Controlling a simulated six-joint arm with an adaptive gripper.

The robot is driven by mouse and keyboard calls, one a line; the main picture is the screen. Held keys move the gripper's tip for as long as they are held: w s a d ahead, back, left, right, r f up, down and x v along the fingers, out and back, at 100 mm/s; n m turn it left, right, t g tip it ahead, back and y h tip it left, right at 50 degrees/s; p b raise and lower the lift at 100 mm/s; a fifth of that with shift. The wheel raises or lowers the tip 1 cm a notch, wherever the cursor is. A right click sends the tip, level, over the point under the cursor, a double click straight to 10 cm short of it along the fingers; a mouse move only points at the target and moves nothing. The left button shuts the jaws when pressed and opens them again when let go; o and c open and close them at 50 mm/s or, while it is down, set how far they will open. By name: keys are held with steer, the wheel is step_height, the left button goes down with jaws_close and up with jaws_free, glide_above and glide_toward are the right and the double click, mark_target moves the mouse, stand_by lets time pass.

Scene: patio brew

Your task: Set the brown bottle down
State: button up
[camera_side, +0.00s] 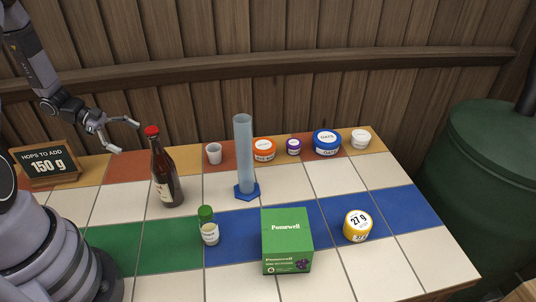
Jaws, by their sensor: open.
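The brown bottle (165,180) has a red cap and a pale label. It stands upright on the tiled table (330,280), left of the tall cylinder. My gripper (128,136) is up and to the left of the bottle's cap, with its fingers spread apart and nothing between them. The fingers look apart from the bottle. Nothing hides the bottle in this view.
A tall clear cylinder (243,150) on a blue base stands right of the bottle. A small green-capped bottle (208,227), a green box (287,240) and a yellow tub (357,226) stand nearer. Several small tubs and a cup (213,153) line the back. A sign (46,164) stands left.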

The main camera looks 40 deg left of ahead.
steer(key=w+a+r+n+t+y, duration=0.1)
steer(key=w+a+r+t+y, duration=0.1)
steer(key=w+r+y, duration=0.5)
step_height(320, 180, up, 15)
steer(key=w+n+t+y, duration=0.1)
steer(key=n+y, duration=0.4)
steer(key=y, duration=0.1)
steer(key=s+d+r+n+y, duration=0.1)
steer(key=s+d+r+n, duration=0.3)
steer(key=s+d+r, duration=0.25)
steer(key=s+d+f+n+g+h, duration=0.1)
steer(key=s+d+h, duration=0.1)
steer(key=s+d, duration=0.3)
steer(key=s+d+n+g+h, duration=0.2)
steer(key=s+d, duration=0.4)
steer(key=s, duration=0.5)
steer(key=shift+s+d+f, duration=0.2)
steer(key=shift+s+f, duration=0.15)
